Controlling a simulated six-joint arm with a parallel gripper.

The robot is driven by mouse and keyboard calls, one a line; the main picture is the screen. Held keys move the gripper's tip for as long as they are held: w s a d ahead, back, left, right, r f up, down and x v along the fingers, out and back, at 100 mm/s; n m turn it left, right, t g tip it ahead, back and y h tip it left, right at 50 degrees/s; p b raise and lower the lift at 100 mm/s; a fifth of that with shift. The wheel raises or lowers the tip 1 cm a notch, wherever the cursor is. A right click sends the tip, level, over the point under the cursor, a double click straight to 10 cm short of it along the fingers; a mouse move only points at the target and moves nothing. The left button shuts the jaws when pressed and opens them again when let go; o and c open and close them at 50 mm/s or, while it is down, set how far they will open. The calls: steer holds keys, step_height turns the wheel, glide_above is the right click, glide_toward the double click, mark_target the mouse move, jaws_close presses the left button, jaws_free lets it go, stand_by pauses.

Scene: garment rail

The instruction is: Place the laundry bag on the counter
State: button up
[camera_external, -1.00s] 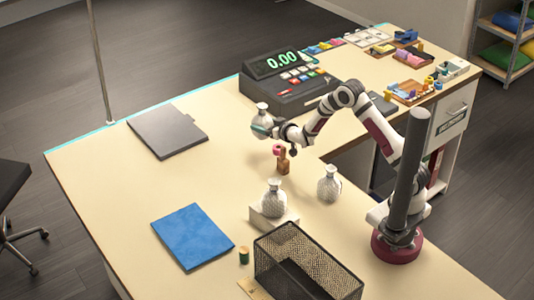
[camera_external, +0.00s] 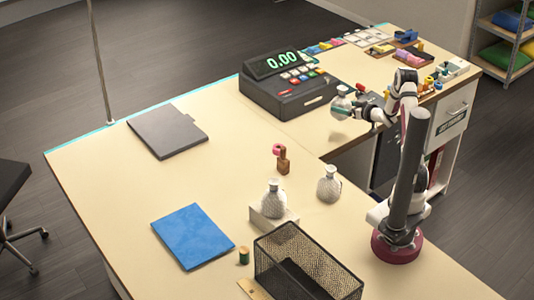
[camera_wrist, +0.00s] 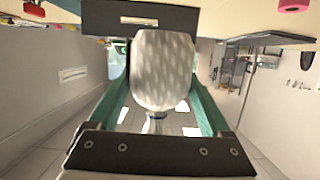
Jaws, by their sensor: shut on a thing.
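A small white-grey patterned laundry bag (camera_external: 340,105) with a tied neck is held in my gripper (camera_external: 352,110) above the counter (camera_external: 110,180), to the right of the cash register. In the wrist view the bag (camera_wrist: 163,75) fills the space between the green fingers, which are shut on it; its narrow neck points down in that picture. Two similar bags stand on the counter: one (camera_external: 274,203) on a white block, another (camera_external: 329,185) directly on the surface. I cannot tell them apart by pattern.
The cash register (camera_external: 290,90) stands at the back. A wire basket (camera_external: 305,262), blue cloth (camera_external: 193,236), grey folder (camera_external: 167,131), green spool (camera_external: 244,256) and stamp (camera_external: 282,160) lie around. The left and middle counter has bare room. Trays of small items (camera_external: 412,52) are at far right.

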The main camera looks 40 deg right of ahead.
steer(key=shift+w+a+f, duration=1.35)
steer(key=shift+w+f, duration=0.05)
steer(key=shift+f, duration=0.45)
steer(key=shift+w+a+f, duration=1.35)
steer(key=shift+w+f, duration=0.1)
steer(key=shift+f, duration=0.35)
steer(key=shift+w+a+f, duration=1.35)
steer(key=shift+w+f, duration=0.05)
steer(key=shift+f, duration=0.45)
steer(key=shift+f, duration=0.1)
steer(key=o, duration=1.4)
steer(key=v, duration=1.2)
steer(key=s+a+r+m+g+h, duration=0.2)
steer(key=s+a+r+m+g, duration=0.1)
steer(key=s+r+g, duration=0.4)
steer(key=s+a+r+m+g+y, duration=0.1)
steer(key=s+a+r+g, duration=0.1)
steer(key=s+a, duration=0.3)
steer(key=s+a+r+g+y, duration=0.1)
steer(key=s+a+r+g, duration=0.2)
steer(key=s, duration=1.1)
steer(key=s+a+r+m+g+y, duration=0.1)
steer(key=s+a+r+g, duration=0.1)
steer(key=s+a, duration=0.6)
steer(key=shift+s+a+r+m+g+y, duration=0.3)
steer(key=shift+s+r+g+y, duration=0.1)
steer(key=shift+s+r, duration=0.45)
